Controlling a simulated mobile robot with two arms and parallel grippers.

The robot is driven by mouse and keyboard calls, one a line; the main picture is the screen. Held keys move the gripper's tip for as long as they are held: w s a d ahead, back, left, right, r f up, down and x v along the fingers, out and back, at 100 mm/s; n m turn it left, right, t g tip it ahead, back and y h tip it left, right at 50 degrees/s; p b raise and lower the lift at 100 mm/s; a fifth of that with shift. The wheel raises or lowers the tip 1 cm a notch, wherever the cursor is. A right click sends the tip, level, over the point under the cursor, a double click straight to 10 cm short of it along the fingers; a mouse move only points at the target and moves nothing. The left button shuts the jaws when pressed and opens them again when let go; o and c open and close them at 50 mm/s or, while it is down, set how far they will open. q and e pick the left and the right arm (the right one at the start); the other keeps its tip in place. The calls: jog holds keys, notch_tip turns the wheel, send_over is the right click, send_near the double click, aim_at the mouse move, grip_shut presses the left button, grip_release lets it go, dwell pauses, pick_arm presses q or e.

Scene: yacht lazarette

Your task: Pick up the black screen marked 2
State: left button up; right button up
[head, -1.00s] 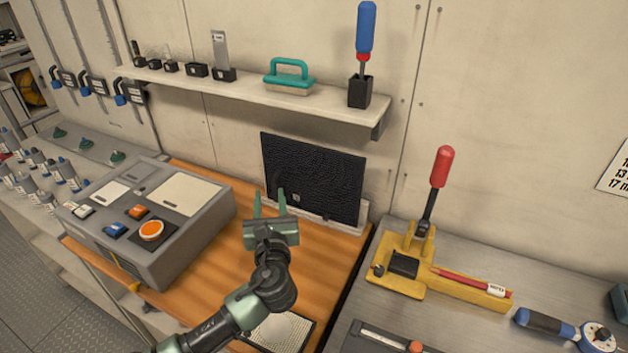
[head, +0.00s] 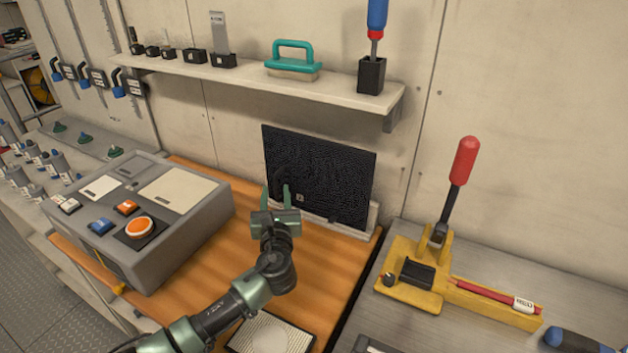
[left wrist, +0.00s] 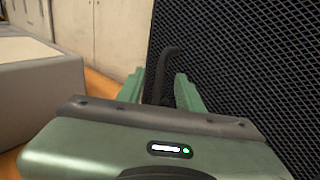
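The black screen (head: 335,180) is a dark meshed panel standing upright in a pale holder (head: 352,226) against the wall, at the back of the wooden bench. A small light tag (head: 301,197) is on its face; its marking is too small to read. A dark curved handle (left wrist: 168,66) sticks out from the screen. My left gripper (head: 276,192) is in front of the screen's lower left. Its green fingers are apart, and in the left wrist view (left wrist: 160,90) the handle shows between them. Contact cannot be made out. My right gripper is not in view.
A grey control box (head: 150,215) with an orange button stands left of my arm. A shelf (head: 280,88) runs above the screen. A white-topped pad (head: 270,334) lies at the bench front. A yellow lever tool (head: 415,280) with a red handle stands to the right.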

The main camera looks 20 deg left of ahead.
pick_arm(q)
jog(key=shift+x, duration=0.85)
grip_shut()
dwell(0.7)
